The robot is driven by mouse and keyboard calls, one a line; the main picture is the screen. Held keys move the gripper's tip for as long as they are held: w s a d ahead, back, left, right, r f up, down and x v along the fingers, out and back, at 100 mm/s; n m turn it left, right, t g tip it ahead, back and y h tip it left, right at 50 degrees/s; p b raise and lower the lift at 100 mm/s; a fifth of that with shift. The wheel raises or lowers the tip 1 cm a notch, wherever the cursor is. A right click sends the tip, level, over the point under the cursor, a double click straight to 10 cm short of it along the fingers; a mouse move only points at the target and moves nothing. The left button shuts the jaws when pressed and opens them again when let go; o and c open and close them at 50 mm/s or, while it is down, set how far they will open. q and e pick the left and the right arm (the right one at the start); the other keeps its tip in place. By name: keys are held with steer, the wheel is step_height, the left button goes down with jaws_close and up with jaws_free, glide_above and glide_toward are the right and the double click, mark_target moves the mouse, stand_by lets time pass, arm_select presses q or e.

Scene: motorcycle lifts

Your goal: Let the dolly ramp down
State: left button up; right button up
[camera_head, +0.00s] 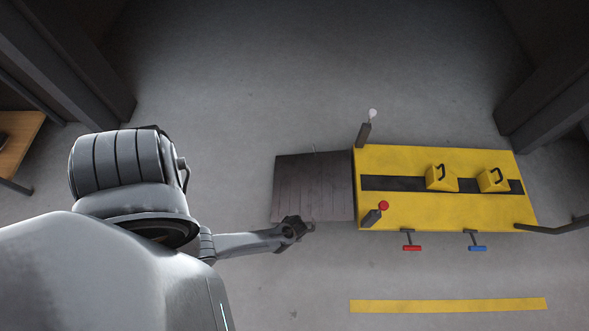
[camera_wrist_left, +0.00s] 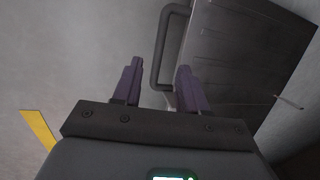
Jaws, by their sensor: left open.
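The dolly (camera_head: 450,212) is a long yellow platform with a dark channel along its top. Its dark grey ramp (camera_head: 313,185) extends from the dolly's left end; from above I cannot tell its exact tilt. The ramp plate also shows in the left wrist view (camera_wrist_left: 245,50), with a dark U-shaped handle (camera_wrist_left: 163,45) on its edge. My left gripper (camera_head: 298,228) is at the ramp's near edge. In the left wrist view its two purple fingers (camera_wrist_left: 158,72) are apart, with the handle between or just beyond their tips. Contact is not visible. My right gripper is not in view.
Two yellow blocks with black handles (camera_head: 440,180) sit on the dolly. A red pedal (camera_head: 411,248) and a blue pedal (camera_head: 478,248) project from its near side. Short posts stand at its left corners. A yellow floor stripe (camera_head: 448,305) lies nearer. Floor left of the ramp is clear.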

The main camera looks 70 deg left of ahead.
arm_select(q)
steer(key=f+b, duration=0.2)
steer(key=f, duration=0.1)
steer(key=a+f+b, duration=0.1)
steer(key=f+b, duration=0.4)
steer(key=f, duration=0.1)
steer(key=shift+w+a+f+b, duration=0.35)
steer(key=shift+a+f+b, duration=0.05)
jaws_close()
